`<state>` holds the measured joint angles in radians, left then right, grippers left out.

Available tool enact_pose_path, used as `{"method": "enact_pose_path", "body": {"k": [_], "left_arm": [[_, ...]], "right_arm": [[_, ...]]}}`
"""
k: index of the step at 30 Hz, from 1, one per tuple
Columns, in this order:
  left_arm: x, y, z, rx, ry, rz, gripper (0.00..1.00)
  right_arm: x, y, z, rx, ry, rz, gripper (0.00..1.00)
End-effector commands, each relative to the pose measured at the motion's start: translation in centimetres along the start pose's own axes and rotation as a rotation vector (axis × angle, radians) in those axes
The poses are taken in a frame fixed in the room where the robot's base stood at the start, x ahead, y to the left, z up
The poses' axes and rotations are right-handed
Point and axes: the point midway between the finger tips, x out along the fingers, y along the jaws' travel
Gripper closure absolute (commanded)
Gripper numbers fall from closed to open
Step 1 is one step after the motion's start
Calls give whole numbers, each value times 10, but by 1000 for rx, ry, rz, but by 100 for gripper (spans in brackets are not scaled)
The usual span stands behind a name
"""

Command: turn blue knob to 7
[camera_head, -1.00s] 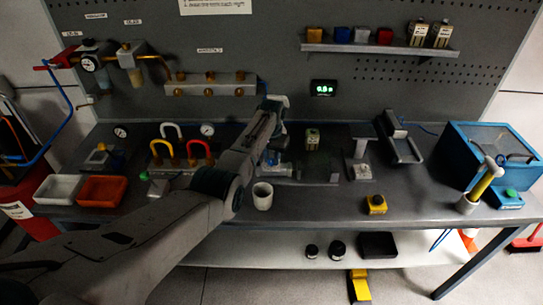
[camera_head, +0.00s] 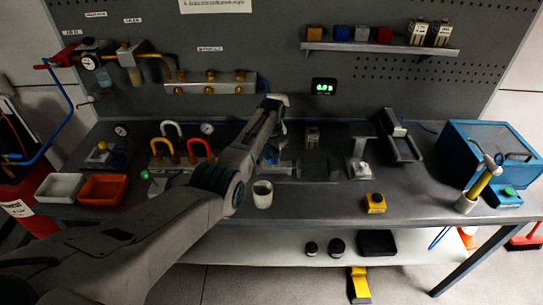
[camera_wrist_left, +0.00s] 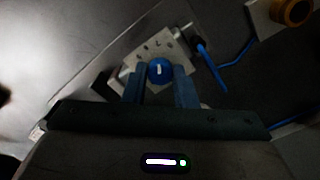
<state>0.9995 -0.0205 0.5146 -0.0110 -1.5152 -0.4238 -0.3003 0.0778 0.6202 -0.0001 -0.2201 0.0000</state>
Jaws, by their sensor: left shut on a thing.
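The blue knob (camera_wrist_left: 160,72) sits on a light metal plate (camera_wrist_left: 178,48) with several small dark marks around it. A short white pointer mark shows on the knob's face, roughly upright in the left wrist view. My left gripper (camera_wrist_left: 160,88) has its two blue-grey fingers on either side of the knob and is shut on it. In the head view my left gripper (camera_head: 272,155) reaches down to the middle of the bench; the knob is mostly hidden there. My right gripper is not in view.
A white cup (camera_head: 262,196) stands close to my left forearm. Padlocks (camera_head: 171,140) and trays (camera_head: 103,188) lie to the left. A green-lit display (camera_head: 323,87) hangs behind.

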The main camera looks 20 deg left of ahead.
Motion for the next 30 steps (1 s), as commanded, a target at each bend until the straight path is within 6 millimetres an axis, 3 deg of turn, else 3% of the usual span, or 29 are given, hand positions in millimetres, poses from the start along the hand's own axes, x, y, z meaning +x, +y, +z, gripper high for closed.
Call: {"method": "enact_pose_path", "body": {"k": [2,3,6,14,19,30], "left_arm": [[-2,0,-1,0,4,-2,98],[-2,0,-1,0,4,-2,71],[-2,0,-1,-1,3,-1,53],[-1,0,0,-1,2,-1,53],[-10,0,-1,-1,4,-2,53],[-78,-1,-1,-1,7,-3,53]], "right_arm": [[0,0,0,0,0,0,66],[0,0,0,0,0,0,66],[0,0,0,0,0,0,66],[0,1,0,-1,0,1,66],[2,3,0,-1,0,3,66],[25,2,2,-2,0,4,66]]}}
